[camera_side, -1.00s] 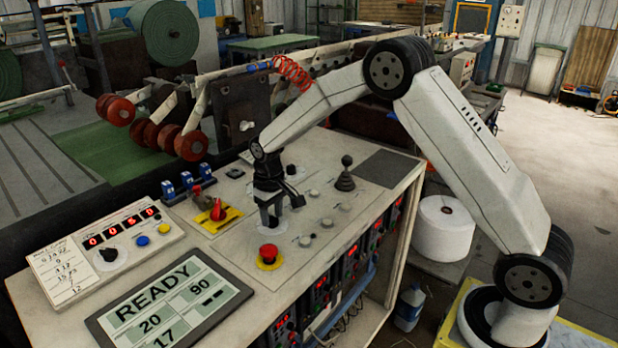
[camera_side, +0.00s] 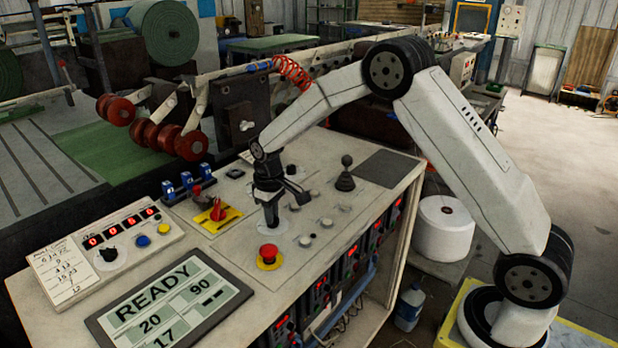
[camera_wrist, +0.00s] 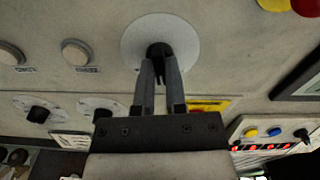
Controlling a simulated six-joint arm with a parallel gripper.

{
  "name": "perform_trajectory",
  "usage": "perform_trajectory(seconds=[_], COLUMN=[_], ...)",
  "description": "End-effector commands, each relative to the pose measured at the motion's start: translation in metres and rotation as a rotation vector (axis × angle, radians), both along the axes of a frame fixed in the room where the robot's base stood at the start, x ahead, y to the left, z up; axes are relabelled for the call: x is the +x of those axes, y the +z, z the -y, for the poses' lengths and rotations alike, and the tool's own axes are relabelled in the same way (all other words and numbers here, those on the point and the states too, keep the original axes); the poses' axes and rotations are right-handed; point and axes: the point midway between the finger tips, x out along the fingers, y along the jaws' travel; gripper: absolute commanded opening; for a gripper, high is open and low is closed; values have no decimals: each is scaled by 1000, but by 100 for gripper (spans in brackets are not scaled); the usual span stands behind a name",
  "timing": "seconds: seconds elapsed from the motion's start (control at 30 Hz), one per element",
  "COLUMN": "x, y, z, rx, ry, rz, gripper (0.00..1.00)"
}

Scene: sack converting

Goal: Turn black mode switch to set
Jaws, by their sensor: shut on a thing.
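The black mode switch (camera_wrist: 159,50) is a small black knob on a round pale plate (camera_wrist: 185,40) in the panel's top. In the wrist view, my gripper (camera_wrist: 160,62) has its two grey fingers shut on the knob from both sides. In the side view, my gripper (camera_side: 270,218) points down at the desk top, and the fingers hide the knob. I cannot read the markings around the knob or tell which position it points to.
A red mushroom button (camera_side: 268,254) stands close in front of my gripper. A red rotary switch on a yellow plate (camera_side: 216,213) is to its left. A black joystick (camera_side: 345,174) rises to its right. A tablet reading READY (camera_side: 170,303) lies at front left.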

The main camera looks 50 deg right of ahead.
Motion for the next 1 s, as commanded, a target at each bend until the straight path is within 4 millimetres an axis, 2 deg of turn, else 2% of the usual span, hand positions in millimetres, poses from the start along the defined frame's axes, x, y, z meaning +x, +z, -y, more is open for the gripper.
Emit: perform_trajectory(seconds=[0.6,1.0], x=[0,0], y=[1,1], z=[0,0], rx=[-1,-1], ry=[493,633], rz=[-1,-1], gripper=[0,0])
